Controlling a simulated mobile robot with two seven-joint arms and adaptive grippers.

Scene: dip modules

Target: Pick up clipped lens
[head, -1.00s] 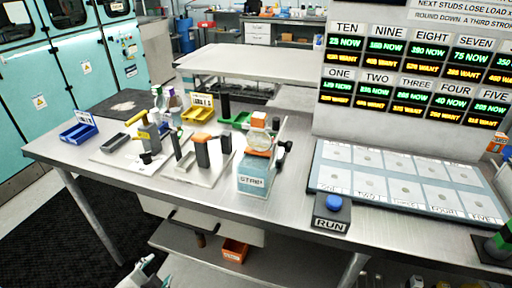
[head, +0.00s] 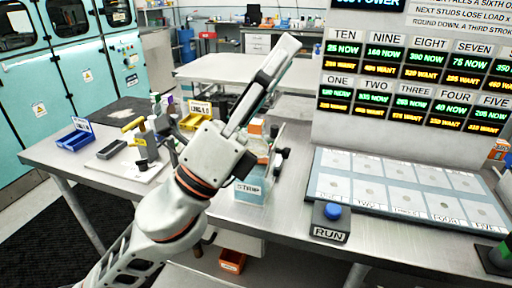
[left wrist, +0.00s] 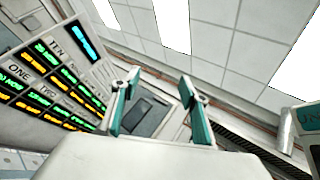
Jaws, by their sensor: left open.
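My left gripper (head: 288,48) is raised over the table, pointing up and right in the head view. It is open and empty; the left wrist view shows its two teal-lined fingers (left wrist: 160,80) apart, with ceiling and wall behind them. I cannot single out the clipped lens for certain. An orange-topped clear piece (head: 256,128) stands on the block labelled STRIP (head: 250,190), right of my left arm and partly hidden by the gripper body. My right gripper is out of view.
A blue RUN button box (head: 331,222) stands at the front edge, with a panel of pale pads (head: 400,185) behind it. Blue bins (head: 74,140), a yellow bin (head: 194,121) and a grey holder (head: 112,149) are at left. A display board (head: 415,75) rises behind.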

